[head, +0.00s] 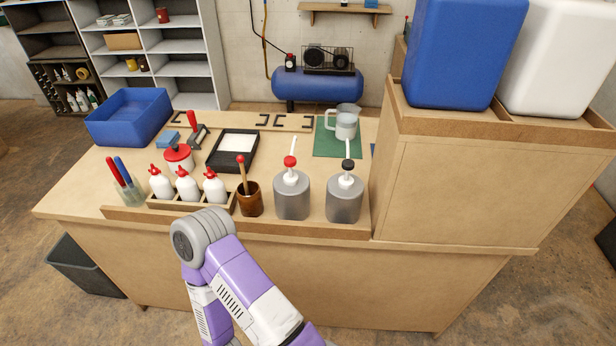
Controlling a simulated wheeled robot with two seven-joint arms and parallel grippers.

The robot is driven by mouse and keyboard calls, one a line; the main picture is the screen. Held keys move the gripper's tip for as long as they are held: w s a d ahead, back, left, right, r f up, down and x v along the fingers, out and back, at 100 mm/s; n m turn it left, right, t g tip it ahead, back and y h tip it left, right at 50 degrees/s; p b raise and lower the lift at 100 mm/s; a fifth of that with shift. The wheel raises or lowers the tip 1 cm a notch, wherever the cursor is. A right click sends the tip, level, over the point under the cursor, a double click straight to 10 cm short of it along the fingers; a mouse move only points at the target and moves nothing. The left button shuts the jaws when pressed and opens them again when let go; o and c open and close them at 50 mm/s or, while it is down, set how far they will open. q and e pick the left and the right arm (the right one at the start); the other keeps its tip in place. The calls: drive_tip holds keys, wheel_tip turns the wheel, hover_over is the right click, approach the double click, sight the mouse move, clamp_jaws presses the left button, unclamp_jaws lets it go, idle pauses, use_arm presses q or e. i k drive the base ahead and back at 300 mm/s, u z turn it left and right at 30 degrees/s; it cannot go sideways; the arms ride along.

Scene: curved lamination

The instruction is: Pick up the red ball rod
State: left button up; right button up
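The red ball rod (242,174) is a thin wooden stick with a red ball at its upper end. It stands nearly upright, leaning slightly, in a brown cup (250,203) at the front of the workbench. Its lower end is hidden inside the cup. One of my arms, purple and white, shows bent at the bottom of the head view, in front of the bench. Neither of my grippers is in view, so I cannot see their fingers or whether they hold anything.
Left of the cup, several white red-capped bottles (187,188) stand in a wooden tray (196,206). Right of it are two grey pump containers, one red-topped (292,199) and one black-topped (345,202). A black tray (218,164) lies behind. A tall wooden cabinet (462,190) bounds the right.

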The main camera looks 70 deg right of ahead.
sight(240, 159)
drive_tip(key=z, duration=1.75)
